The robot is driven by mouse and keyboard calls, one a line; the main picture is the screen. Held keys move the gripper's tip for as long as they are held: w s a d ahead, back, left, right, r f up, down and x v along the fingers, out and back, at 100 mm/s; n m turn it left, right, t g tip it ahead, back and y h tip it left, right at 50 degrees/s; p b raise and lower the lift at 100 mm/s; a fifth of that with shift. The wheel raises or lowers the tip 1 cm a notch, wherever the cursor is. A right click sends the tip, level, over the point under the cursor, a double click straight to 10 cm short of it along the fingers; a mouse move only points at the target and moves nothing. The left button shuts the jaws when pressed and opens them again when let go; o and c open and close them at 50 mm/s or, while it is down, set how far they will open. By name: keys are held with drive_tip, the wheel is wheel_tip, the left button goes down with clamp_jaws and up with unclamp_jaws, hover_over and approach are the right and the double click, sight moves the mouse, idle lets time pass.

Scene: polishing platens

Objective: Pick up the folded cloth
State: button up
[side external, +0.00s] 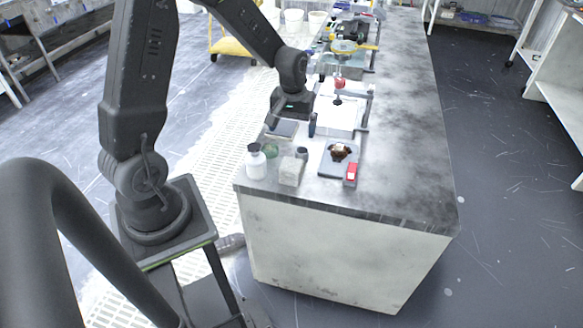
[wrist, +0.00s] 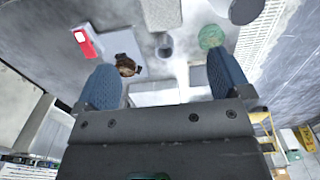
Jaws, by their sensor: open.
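A pale, grey-white block that looks like the folded cloth (side external: 290,173) lies near the front edge of the bench. It also shows at the top of the wrist view (wrist: 161,14). My gripper (side external: 292,124) is open, above the bench and farther back than the cloth. In the wrist view, my gripper's two blue-grey fingers (wrist: 164,80) stand wide apart with nothing held between them. The cloth is clear of both fingers.
Near the cloth stand a white bottle (side external: 256,163), a dark cylinder (side external: 302,153), a green disc (side external: 270,151), a grey plate (side external: 328,166) bearing a brown object (side external: 340,152), and a red-and-white box (side external: 350,174). The bench's right side is clear.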

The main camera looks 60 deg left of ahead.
sight(292, 164)
wheel_tip(292, 164, down, 14)
drive_tip(key=shift+s+a+r, duration=0.1)
idle(0.5)
drive_tip(key=shift+c, duration=0.2)
drive_tip(key=c, duration=1)
